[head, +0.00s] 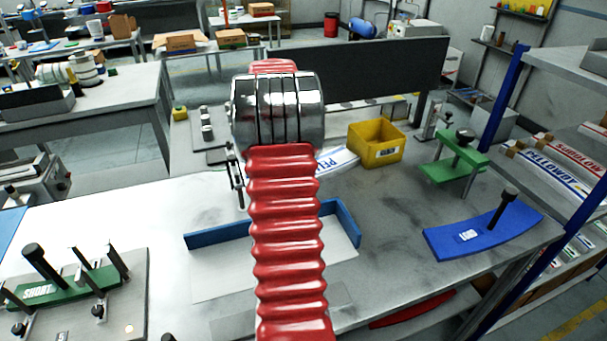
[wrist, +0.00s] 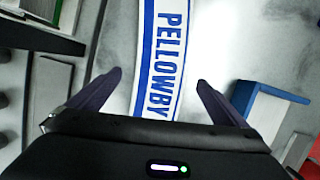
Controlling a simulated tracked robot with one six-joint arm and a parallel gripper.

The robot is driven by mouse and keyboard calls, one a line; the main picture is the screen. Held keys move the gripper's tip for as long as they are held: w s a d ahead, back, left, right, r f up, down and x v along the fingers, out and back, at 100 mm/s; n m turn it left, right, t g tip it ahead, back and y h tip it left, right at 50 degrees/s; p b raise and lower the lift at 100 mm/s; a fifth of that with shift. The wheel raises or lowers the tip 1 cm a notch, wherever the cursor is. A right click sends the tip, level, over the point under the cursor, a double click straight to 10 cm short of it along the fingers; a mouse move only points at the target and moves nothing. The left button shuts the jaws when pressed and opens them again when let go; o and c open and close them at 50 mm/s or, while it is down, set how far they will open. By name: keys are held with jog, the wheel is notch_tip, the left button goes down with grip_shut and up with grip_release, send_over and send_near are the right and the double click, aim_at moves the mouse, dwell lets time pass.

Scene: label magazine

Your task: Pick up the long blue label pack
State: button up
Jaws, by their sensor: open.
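The long blue label pack (wrist: 160,60) is a curved white strip with blue borders and blue "PELLOWBY" lettering. In the wrist view it runs from the top edge down between my fingers, and its lower end is hidden behind my gripper body. In the head view part of the pack (head: 338,160) shows on the bench, just right of my arm, which covers the rest. My gripper (wrist: 158,80) is open, with one finger on each side of the pack and a gap on both sides. I cannot tell its height above the pack.
A yellow bin (head: 376,150) and a green clamp fixture (head: 452,165) stand right of the pack. A blue corner stop (head: 221,235) lies nearer. A blue curved plate with a black handle (head: 478,233) is at right. A green "SHORT" fixture (head: 65,287) is at left.

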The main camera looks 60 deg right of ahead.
jog(key=shift+x, duration=2.55)
jog(key=shift+a, duration=0.15)
jog(key=shift+c, duration=0.5)
jog(key=shift+r, duration=0.1)
jog(key=c, duration=1.7)
jog(key=shift+r, duration=0.1)
